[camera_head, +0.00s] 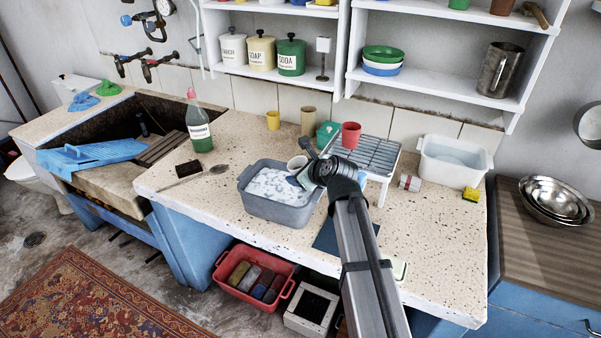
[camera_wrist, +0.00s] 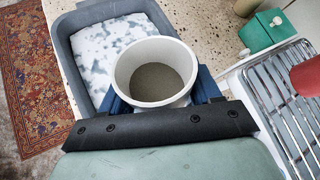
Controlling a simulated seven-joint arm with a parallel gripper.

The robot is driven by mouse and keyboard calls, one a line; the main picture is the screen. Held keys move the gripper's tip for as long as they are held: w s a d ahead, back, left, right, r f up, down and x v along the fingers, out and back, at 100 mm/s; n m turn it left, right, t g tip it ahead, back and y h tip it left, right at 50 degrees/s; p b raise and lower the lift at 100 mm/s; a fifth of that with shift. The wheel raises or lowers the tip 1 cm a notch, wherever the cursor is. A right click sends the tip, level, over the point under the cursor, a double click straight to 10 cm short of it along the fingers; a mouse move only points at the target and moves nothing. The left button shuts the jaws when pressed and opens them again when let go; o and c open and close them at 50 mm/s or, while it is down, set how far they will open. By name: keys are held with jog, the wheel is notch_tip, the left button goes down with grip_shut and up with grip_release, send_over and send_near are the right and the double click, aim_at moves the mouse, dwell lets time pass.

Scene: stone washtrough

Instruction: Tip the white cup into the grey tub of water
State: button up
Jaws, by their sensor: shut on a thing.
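The white cup (camera_head: 296,163) is held in my gripper (camera_head: 301,176) at the right side of the grey tub (camera_head: 275,208). In the wrist view the white cup (camera_wrist: 138,52) has its open mouth facing the camera, with a flat grey-brown surface inside. The blue fingers of my gripper (camera_wrist: 160,98) are closed on its two sides. The grey tub (camera_wrist: 62,42) lies beyond and left of the cup, with whitish, foamy patches on its water. The cup overlaps the tub's right rim in view; its exact height cannot be told.
A wire rack (camera_head: 366,154) with a red cup (camera_head: 350,135) stands right of my gripper. A green box (camera_head: 327,135), a tan cup (camera_head: 308,121) and a yellow cup (camera_head: 273,120) stand behind. A dark brush (camera_head: 188,169) and a spoon (camera_head: 219,169) lie left of the tub.

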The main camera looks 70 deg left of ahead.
dwell(0.7)
jog(key=shift+n+t+h, duration=0.4)
jog(key=shift+t, duration=0.3)
dwell(0.4)
jog(key=shift+s+n+t+h, duration=0.15)
jog(key=shift+n+t+h, duration=0.2)
jog(key=shift+t, duration=0.35)
dwell(0.5)
jog(key=shift+s+a+n+t, duration=0.1)
jog(key=shift+s+n+t, duration=0.05)
jog(key=shift+n+t, duration=0.25)
jog(key=shift+f+t+h, duration=0.1)
jog(key=shift+t+h, duration=0.15)
jog(key=shift+t, duration=0.15)
jog(key=shift+s+n, duration=0.1)
jog(key=shift+n, duration=0.15)
